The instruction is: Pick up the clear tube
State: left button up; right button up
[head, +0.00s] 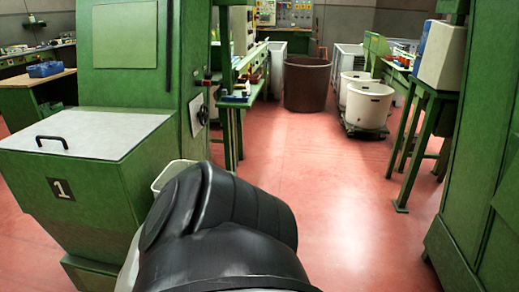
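I see no clear tube in the head view. Neither of my grippers shows. A large black rounded part, which looks like a link of my own arm, fills the lower middle and hides what lies behind it.
A green cabinet (95,190) with a pale handled lid and a "1" label stands close on the left. A white container (167,177) is partly hidden beside it. Green machinery (480,200) stands right. A brown bin (307,85) and white tubs (368,105) stand farther back. Red floor (350,210) between is clear.

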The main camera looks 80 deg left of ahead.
aim_at(207, 145)
jog(key=u, duration=1.6)
jog(key=i, duration=2.7)
jog(key=u, duration=2.55)
jog(key=i, duration=0.5)
jog(key=u, duration=0.1)
